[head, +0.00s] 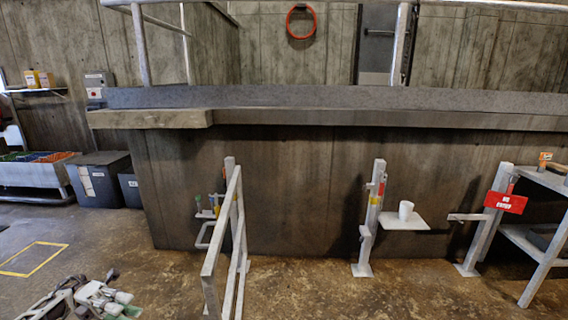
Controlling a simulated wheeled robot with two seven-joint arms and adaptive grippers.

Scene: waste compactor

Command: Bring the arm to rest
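My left gripper (117,303) shows at the bottom left corner of the head view, low over the floor. Its two light fingertips point right, but they are too small to tell whether they are apart or closed. A green patch shows beside and under the fingers; I cannot tell what it is. My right gripper is not in view.
A grey railing (222,235) stands right of my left gripper. A post with a small shelf (405,222) holds a white cup (405,210). A red sign (505,202) hangs on a gate post at right. Dark bins (98,180) stand at left. The floor (140,250) between is clear.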

